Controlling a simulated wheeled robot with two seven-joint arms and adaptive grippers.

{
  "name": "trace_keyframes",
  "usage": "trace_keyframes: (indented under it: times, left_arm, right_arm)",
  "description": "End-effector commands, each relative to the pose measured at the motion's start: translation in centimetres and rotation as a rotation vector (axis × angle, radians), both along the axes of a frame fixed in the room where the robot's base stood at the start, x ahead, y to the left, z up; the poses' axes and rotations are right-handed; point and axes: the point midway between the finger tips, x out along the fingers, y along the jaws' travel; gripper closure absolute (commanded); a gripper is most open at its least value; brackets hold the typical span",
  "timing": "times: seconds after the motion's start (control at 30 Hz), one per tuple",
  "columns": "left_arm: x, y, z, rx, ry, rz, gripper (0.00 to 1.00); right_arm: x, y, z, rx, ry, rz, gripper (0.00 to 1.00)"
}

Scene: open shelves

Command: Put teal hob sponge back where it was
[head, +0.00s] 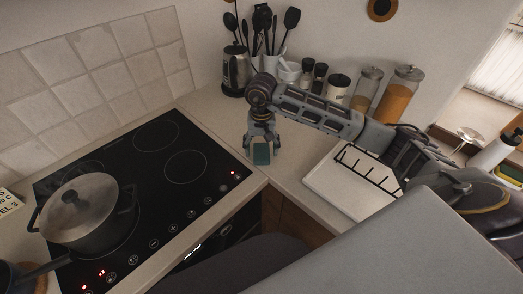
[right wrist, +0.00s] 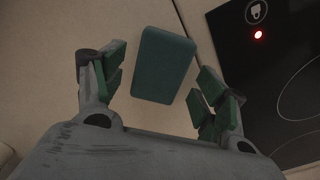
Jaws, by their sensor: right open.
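The teal hob sponge (head: 261,154) lies on the pale counter just right of the black hob (head: 150,190). In the right wrist view the sponge (right wrist: 163,65) is a dark teal block lying on the counter, with the hob at the right. My right gripper (head: 260,145) is over the sponge. In the right wrist view its two green-padded fingers (right wrist: 160,88) are spread apart, one to each side of the sponge, with visible gaps. The sponge's far end extends beyond the fingertips. My left gripper is not in view.
A lidded pot (head: 85,212) stands on the hob's left. A utensil holder (head: 236,72), jars (head: 398,95) and small containers line the back wall. A white tray with a black rack (head: 345,180) lies right of the gripper. Counter around the sponge is clear.

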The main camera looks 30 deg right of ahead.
Motion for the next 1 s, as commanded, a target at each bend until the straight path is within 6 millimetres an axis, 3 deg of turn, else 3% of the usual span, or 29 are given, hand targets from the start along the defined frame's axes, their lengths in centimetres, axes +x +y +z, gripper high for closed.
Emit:
trace_keyframes:
  times: [0.7, 1.0]
  left_arm:
    - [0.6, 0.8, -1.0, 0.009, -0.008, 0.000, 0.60]
    - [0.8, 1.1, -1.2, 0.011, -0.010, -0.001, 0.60]
  right_arm:
    - [0.1, 0.0, 8.2, 0.000, -0.002, 0.000, 0.28]
    - [0.1, 0.0, 10.1, 0.000, -0.001, -0.001, 0.28]
